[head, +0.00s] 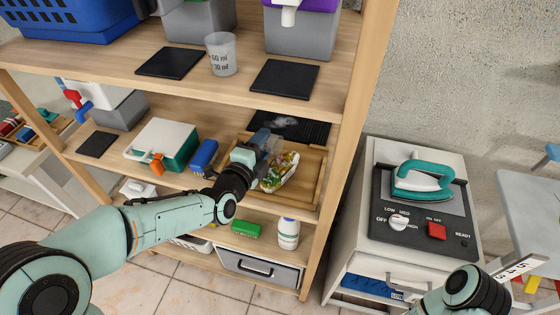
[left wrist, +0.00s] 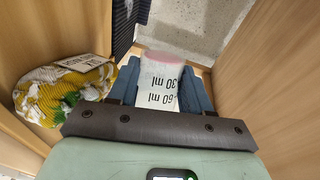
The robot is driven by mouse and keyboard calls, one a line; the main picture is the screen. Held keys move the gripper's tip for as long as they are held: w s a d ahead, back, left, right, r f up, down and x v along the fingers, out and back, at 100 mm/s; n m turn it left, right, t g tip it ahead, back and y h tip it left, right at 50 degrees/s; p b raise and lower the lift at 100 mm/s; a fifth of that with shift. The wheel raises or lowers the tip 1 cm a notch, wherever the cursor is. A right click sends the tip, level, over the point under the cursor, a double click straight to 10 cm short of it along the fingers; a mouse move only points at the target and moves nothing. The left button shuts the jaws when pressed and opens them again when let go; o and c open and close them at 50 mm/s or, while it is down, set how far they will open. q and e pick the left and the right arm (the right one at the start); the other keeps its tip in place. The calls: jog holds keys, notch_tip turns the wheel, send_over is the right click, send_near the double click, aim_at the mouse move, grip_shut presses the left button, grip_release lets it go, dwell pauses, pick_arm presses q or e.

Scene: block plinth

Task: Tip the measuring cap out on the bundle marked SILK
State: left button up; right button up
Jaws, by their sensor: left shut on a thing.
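My left gripper (head: 264,146) is shut on a clear measuring cap (left wrist: 160,80) with 30 ml and 60 ml marks. Pink shows at the cap's far end in the left wrist view; I cannot tell its exact tilt. A yellow, green and white patterned bundle (head: 281,174) lies on the wooden tray (head: 309,178), just below and right of the gripper.
A second measuring cup (head: 221,54) stands on the upper shelf between dark mats. A blue object (head: 204,156) and a green-white box (head: 166,144) are left of the tray. The shelf's right post (head: 343,130) is close by. An iron (head: 421,181) rests on the cabinet.

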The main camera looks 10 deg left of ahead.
pick_arm(q)
jog(key=shift+d+r+m, duration=0.1)
jog(key=shift+r+m, duration=0.05)
jog(key=shift+m, duration=0.25)
dwell(0.7)
jog(key=shift+a+f+n, duration=0.25)
jog(key=shift+n, duration=0.35)
jog(key=shift+w+a+f+n, duration=0.1)
jog(key=shift+f+n, duration=0.1)
jog(key=shift+n, duration=0.5)
jog(key=shift+p, duration=0.3)
